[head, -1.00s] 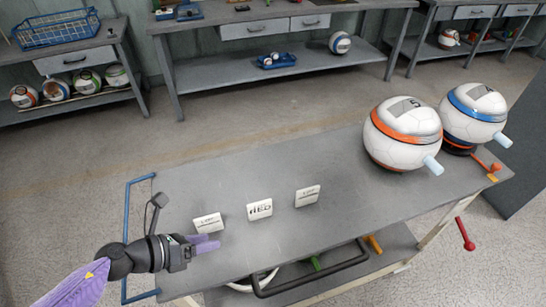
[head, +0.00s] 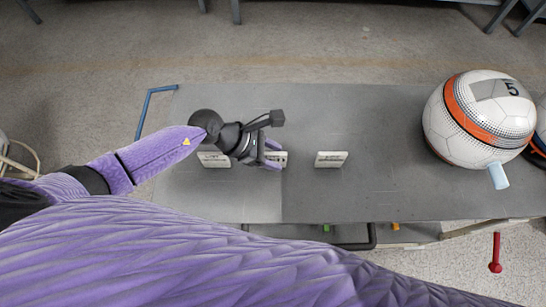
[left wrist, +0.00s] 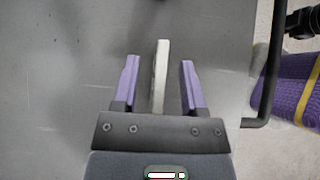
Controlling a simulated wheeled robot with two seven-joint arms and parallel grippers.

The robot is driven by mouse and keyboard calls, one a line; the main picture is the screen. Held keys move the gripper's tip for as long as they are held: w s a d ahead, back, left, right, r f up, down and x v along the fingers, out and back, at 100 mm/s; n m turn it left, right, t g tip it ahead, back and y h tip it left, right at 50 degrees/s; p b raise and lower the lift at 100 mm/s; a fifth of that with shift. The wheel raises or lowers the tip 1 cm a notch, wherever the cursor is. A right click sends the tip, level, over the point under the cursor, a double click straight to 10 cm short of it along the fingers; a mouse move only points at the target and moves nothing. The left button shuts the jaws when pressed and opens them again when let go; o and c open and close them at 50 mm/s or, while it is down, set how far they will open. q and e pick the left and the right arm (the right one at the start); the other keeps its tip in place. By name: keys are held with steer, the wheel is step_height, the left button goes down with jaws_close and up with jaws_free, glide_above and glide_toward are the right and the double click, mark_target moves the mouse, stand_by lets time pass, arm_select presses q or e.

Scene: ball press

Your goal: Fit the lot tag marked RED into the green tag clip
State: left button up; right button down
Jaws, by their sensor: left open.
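The white RED lot tag (head: 281,158) is the middle of three tags standing on the grey cart top. Its lettering is not readable now but showed earlier. My left gripper (head: 277,156) is open around it. In the left wrist view the tag (left wrist: 161,75) stands edge-on between the two purple fingers (left wrist: 159,66), with a gap on each side. Another white tag (head: 213,159) is partly behind my left wrist, and a third (head: 331,159) stands to the right. I cannot make out the green tag clip; a small green piece (head: 326,228) shows below the cart's front edge. My right gripper is not seen.
A ball with an orange band (head: 482,118) and a pale blue peg (head: 498,176) sits at the cart's right end. A second ball is cut off beside it. A blue rail (head: 148,108) is at the left end. The cart top between the right tag and the balls is clear.

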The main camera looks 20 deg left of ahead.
arm_select(q)
jaws_close()
stand_by(0.4)
